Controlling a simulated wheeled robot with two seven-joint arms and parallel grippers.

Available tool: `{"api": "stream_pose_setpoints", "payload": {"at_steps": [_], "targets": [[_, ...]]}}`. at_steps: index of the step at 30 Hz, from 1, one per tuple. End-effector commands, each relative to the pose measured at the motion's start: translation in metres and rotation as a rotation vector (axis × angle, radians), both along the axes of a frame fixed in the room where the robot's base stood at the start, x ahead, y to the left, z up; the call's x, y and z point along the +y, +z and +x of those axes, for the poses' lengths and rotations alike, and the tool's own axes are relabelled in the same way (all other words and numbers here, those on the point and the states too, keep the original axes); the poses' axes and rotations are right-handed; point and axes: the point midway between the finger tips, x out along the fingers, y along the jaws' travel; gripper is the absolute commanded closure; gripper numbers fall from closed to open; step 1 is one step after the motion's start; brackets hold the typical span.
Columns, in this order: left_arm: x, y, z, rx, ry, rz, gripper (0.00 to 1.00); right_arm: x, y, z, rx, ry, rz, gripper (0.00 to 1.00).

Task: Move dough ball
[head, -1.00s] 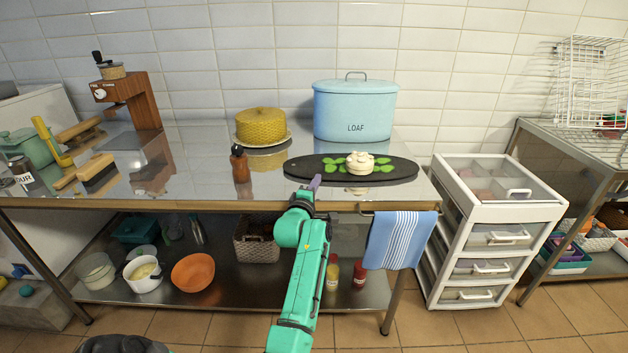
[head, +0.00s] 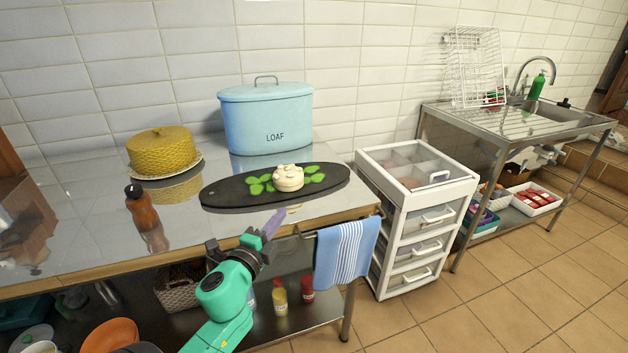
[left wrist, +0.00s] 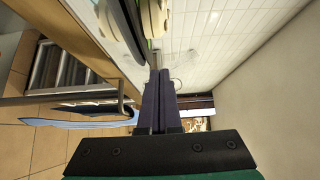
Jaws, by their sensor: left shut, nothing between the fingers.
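A cream, round, lumpy piece that may be the dough ball (head: 289,178) sits on a dark oval board (head: 225,197) among green leaves on the steel table. In the left wrist view a cream round thing (left wrist: 153,18) shows at the top, partly cut off. My left gripper (head: 274,222) has purple fingers, shut and empty, at the table's front edge, short of the board. The fingers also show in the left wrist view (left wrist: 160,90), closed together. The cream piece and the fingers are apart. My right gripper is not in view.
A blue LOAF bin (head: 266,125) stands behind the board. A yellow cake-shaped thing (head: 160,150) and brown bottle (head: 142,208) stand left. A striped towel (head: 345,252) hangs at the front edge. A white drawer unit (head: 410,225) and sink table (head: 510,120) stand right.

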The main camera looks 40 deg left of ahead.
Motion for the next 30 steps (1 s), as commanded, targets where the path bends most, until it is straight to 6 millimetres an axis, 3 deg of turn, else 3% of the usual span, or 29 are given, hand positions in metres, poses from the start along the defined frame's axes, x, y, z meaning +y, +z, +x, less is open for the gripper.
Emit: {"api": "stream_pose_setpoints", "payload": {"at_steps": [5,9,16,22,30], "targets": [[0.005,0.003,0.02,0.0,0.0,0.009,1.0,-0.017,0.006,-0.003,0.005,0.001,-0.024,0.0],[0.013,0.003,0.05,0.0,0.001,0.006,1.0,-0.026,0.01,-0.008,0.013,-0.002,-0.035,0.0],[0.027,0.002,0.098,-0.001,0.004,0.004,1.0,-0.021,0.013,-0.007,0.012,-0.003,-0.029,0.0],[0.055,-0.001,0.113,0.001,0.005,0.001,1.0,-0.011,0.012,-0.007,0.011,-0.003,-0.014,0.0],[0.06,-0.001,0.116,0.002,0.003,0.0,1.0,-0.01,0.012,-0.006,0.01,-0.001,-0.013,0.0]]}}
